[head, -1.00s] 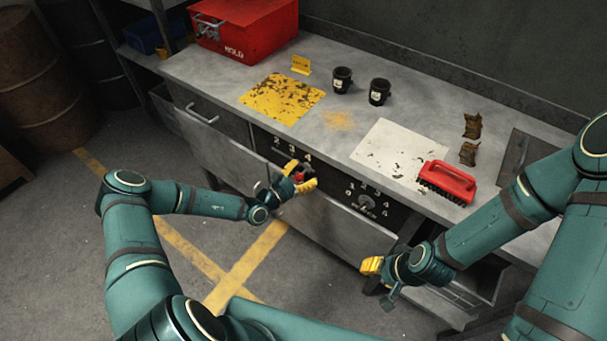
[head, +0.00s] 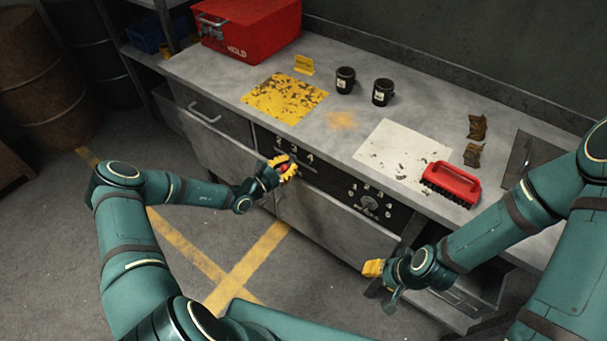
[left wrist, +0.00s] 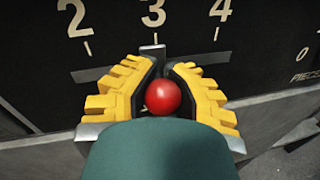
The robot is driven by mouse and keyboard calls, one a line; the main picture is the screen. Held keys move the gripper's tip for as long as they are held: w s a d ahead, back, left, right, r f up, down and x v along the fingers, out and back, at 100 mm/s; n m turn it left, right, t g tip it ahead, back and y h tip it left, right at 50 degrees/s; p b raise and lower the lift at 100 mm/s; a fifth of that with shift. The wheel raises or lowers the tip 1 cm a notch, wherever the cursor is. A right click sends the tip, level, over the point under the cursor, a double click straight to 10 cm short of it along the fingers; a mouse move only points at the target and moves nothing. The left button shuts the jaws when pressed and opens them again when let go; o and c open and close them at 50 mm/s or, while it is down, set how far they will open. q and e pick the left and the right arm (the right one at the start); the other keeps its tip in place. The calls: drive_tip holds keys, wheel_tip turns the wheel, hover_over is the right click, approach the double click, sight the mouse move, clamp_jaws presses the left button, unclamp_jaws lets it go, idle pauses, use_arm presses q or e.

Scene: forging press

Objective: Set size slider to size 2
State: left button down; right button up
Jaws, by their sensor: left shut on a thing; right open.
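The size slider's red ball knob (left wrist: 163,97) sits between the yellow-padded fingers of my left gripper (left wrist: 160,85), which is shut on it. A small light tab (left wrist: 153,47) beyond the knob lines up with the tick under the 3 in the left wrist view. The 2 is to its left and the 4 to its right, above a dark horizontal slot (left wrist: 95,73). In the head view my left gripper (head: 285,169) is at the black panel on the bench front, the red knob partly hidden. My right gripper (head: 373,268) is open and empty, in front of the bench.
A dial (head: 369,203) with numbers is on the panel to the right. On the bench are a red box (head: 245,30), a yellow sheet (head: 284,97), two dark cups (head: 345,80), a white sheet (head: 390,148) and a red brush (head: 452,181). A drawer front (head: 210,115) lies to the left.

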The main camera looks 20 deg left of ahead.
sight(281, 152)
use_arm(q)
drive_tip(key=a, duration=0.1)
drive_tip(key=w+a+b, duration=0.1)
drive_tip(key=a, duration=0.3)
drive_tip(key=shift+w+f, duration=0.1)
drive_tip(key=shift+w, duration=0.3)
drive_tip(key=shift+a, duration=0.3)
drive_tip(key=c, duration=0.7)
unclamp_jaws()
drive_tip(key=v, duration=1.2)
